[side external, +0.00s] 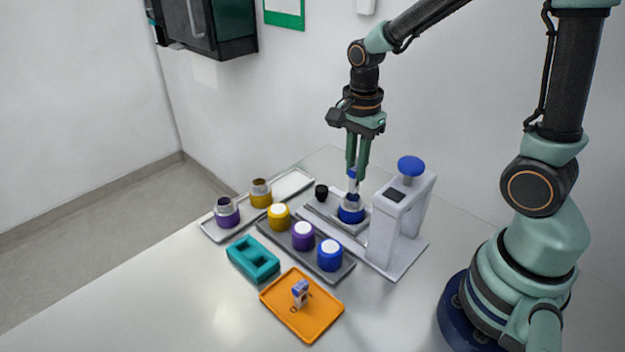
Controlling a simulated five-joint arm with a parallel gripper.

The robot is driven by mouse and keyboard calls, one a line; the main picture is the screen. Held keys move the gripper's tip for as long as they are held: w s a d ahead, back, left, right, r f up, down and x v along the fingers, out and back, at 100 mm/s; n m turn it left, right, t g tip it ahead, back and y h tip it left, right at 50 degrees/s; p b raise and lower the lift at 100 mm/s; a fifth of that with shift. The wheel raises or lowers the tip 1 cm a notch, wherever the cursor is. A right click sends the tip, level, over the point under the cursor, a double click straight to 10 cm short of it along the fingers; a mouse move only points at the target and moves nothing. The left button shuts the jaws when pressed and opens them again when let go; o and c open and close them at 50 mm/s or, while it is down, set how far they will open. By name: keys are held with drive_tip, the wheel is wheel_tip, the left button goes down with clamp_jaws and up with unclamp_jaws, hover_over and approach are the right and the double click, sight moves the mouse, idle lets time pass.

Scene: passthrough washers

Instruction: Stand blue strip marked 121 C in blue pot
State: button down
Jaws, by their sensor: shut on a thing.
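My gripper (357,174) points straight down and is shut on a small blue and white strip (352,186). Any marking on the strip is too small to read. The strip is upright, with its lower end at or just above the grey neck of a blue pot (350,215). I cannot tell whether its end is inside the neck. This pot stands on the grey base of a white bench device (399,205). A second blue pot (330,256) with a white top stands at the near end of a dark grey tray (338,275).
Yellow (279,218) and purple (303,238) white-topped pots share the dark tray. Grey-necked purple (227,216) and yellow (261,197) pots stand on a pale tray (300,181). A teal block (252,259) and an orange tray (316,322) holding small items lie nearer. The front left table is clear.

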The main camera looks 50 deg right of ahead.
sight(354, 183)
drive_tip(key=shift+f, duration=0.2)
drive_tip(key=shift+f, duration=0.85)
drive_tip(key=shift+f, duration=0.2)
drive_tip(key=shift+f, duration=0.35)
drive_tip(key=shift+f, duration=0.25)
idle(0.6)
drive_tip(key=shift+f, duration=0.45)
idle(0.4)
drive_tip(key=c, duration=0.8)
unclamp_jaws()
